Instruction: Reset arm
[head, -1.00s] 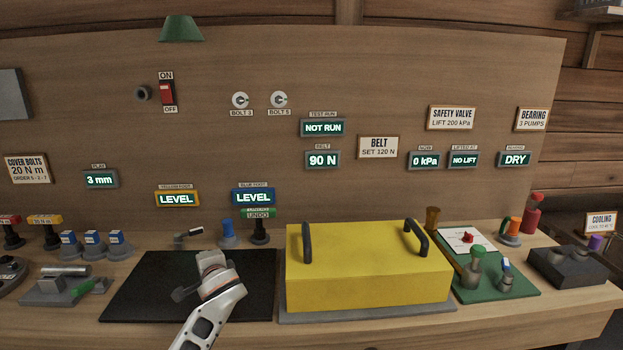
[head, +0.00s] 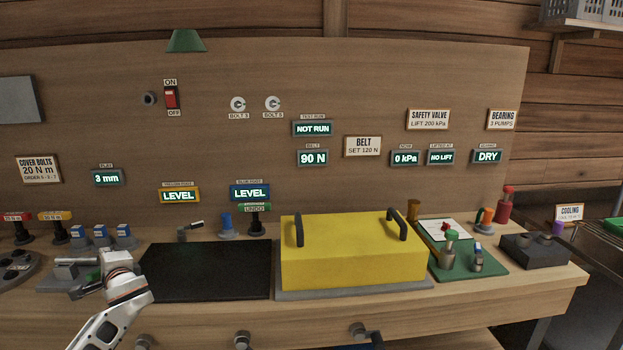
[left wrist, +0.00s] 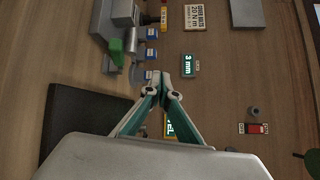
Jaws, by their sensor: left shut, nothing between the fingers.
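My left arm comes in from the lower left of the head view. Its wrist is over the left part of the bench, left of the black mat (head: 205,272), and its fingers are hidden there. In the left wrist view my left gripper (left wrist: 161,76) is shut and empty, its fingertips meeting in front of the back panel. The sign "3 mm" (left wrist: 188,64) shows just beyond the fingertips. My right gripper is not in view.
A yellow box with two dark handles (head: 350,255) stands mid-bench. A green tray (head: 490,262) and a dark block (head: 541,250) are to its right. Blue-topped pieces (head: 101,236) and a grey fixture (head: 62,278) stand at left. The black mat is bare.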

